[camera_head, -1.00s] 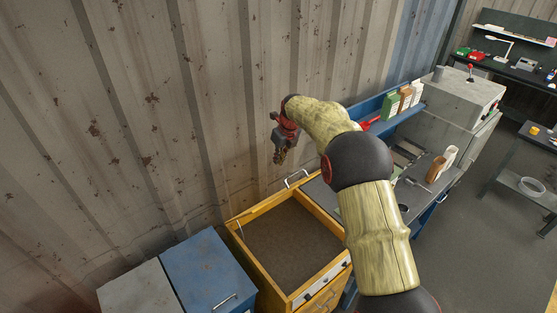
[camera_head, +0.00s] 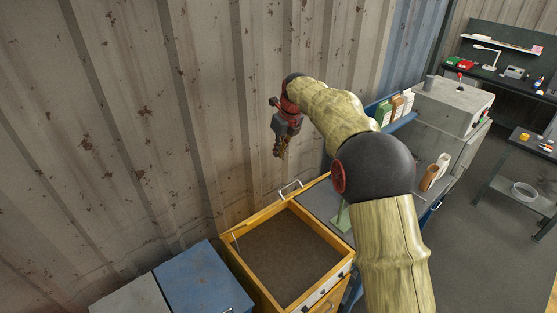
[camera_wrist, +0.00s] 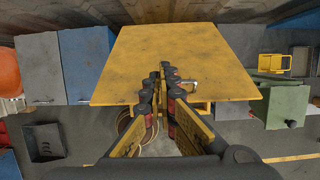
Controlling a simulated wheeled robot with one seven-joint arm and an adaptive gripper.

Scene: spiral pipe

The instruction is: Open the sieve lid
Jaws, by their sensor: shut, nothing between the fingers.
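The yellow sieve box (camera_head: 310,291) stands by the wall, with its brown inside (camera_head: 285,255) uncovered in the head view. The sieve lid (camera_head: 275,209) looks raised at the wall side, seen nearly edge-on; a thin strut shows at its left end. A metal handle (camera_head: 290,188) sits at its edge. In the wrist view a broad yellow panel, which looks like the lid (camera_wrist: 160,45), fills the middle, with the handle (camera_wrist: 190,82) partly behind a finger. My gripper (camera_head: 280,152) is shut and empty, above the handle and apart from it. Its fingertips (camera_wrist: 166,72) overlap the panel in the wrist view.
A blue cabinet (camera_head: 205,280) and a grey one (camera_head: 130,300) stand left of the box. A grey worktop with a grey machine (camera_head: 450,105) and several small boxes lies to the right. The rusty corrugated wall (camera_head: 150,120) is close behind my gripper. Open floor lies at right.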

